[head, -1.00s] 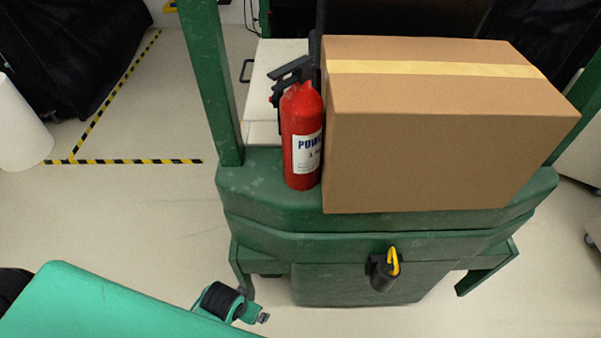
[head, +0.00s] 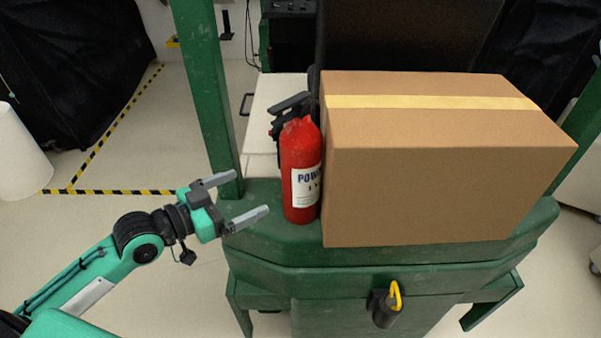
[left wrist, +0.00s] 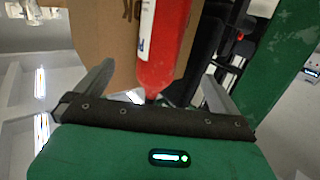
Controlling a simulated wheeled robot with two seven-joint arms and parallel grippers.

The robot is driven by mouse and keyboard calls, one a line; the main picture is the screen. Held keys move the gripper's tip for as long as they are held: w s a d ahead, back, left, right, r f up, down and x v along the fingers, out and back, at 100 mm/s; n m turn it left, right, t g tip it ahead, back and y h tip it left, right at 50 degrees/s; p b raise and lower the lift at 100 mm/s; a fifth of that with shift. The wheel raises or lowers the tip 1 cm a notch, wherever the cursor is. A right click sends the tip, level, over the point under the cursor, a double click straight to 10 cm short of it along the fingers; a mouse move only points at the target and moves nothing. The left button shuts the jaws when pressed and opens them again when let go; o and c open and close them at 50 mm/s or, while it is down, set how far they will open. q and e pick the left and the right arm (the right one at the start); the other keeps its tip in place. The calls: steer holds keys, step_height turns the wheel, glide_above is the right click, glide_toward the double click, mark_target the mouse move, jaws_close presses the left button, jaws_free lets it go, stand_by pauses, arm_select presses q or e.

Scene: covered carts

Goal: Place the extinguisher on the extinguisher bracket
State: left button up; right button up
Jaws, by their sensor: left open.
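The red extinguisher (head: 298,180) with a black handle and white label stands upright on the green cart's ledge, against the left side of a cardboard box. My left gripper (head: 250,193) is open and empty just left of the extinguisher, its fingers pointing toward it and apart from it. In the left wrist view the extinguisher (left wrist: 165,45) shows between and beyond the two spread fingers. My right gripper is not in view. I cannot make out an extinguisher bracket for certain.
The large cardboard box (head: 430,190) fills the ledge right of the extinguisher. A green post (head: 207,90) of the cart (head: 390,256) rises behind my left gripper. A black holder with a yellow loop (head: 386,308) hangs on the cart's front. Floor at left is open.

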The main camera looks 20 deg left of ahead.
mark_target(283, 158)
arm_select(q)
steer(key=shift+t+h, duration=0.4)
steer(key=shift+h, duration=0.1)
steer(key=w+d+r+p, duration=0.1)
steer(key=w, duration=0.1)
steer(key=w+d+r+p, duration=0.1)
steer(key=w, duration=0.1)
steer(key=w+d+r+p, duration=0.1)
steer(key=w+r, duration=0.1)
steer(key=shift+w+d, duration=0.25)
steer(key=shift+d, duration=0.15)
steer(key=shift+w+d+f, duration=0.15)
steer(key=shift+w+d, duration=0.25)
steer(key=shift+w, duration=0.1)
steer(key=p+x, duration=0.1)
steer(key=x, duration=0.1)
steer(key=p+x, duration=0.2)
steer(key=x, duration=0.1)
steer(key=shift+s+d+f, duration=0.15)
steer(key=shift+f, duration=0.1)
steer(key=shift+w+d+f, duration=0.1)
steer(key=shift+w+d, duration=0.05)
steer(key=shift+w, duration=0.05)
steer(key=c, duration=1.9)
steer(key=shift+r, duration=0.2)
steer(key=shift+c, duration=0.5)
